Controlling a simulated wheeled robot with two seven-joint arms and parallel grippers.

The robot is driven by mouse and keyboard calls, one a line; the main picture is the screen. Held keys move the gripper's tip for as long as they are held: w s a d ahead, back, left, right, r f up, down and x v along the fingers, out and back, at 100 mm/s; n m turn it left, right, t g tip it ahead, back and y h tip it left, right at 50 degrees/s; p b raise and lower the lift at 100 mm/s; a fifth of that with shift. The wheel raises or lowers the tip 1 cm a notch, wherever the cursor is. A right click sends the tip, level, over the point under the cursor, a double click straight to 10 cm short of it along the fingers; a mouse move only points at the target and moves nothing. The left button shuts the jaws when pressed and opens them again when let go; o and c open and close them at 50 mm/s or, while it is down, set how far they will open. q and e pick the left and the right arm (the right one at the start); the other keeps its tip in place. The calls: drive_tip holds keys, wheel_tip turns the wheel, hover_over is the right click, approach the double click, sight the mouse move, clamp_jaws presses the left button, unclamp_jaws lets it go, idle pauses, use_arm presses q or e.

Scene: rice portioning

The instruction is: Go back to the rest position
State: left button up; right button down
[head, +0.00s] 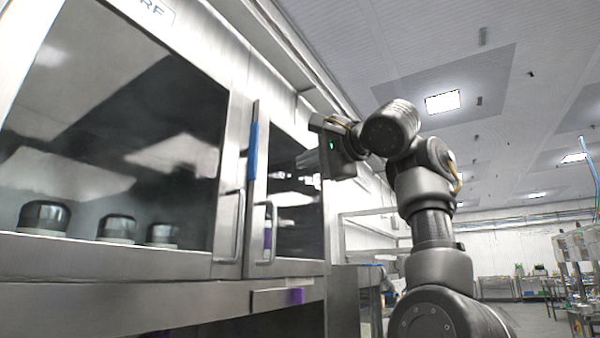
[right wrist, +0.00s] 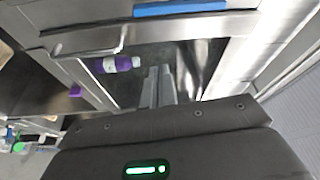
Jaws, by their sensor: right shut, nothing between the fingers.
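My right arm rises on the right of the head view and bends left at its top. My right gripper (head: 307,160) is held high in front of the dark glass door of the steel cabinet (head: 232,150). Its fingers are together and empty. In the right wrist view the closed fingers (right wrist: 158,86) point toward the dark glass. I cannot tell whether they touch it. My left gripper is in neither view.
The doors have metal handles (head: 268,232) and a blue strip (head: 253,151). Dark rounded containers (head: 44,216) show behind the left glass. A purple-and-white bottle (right wrist: 118,64) shows in the right wrist view. Open room lies to the far right.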

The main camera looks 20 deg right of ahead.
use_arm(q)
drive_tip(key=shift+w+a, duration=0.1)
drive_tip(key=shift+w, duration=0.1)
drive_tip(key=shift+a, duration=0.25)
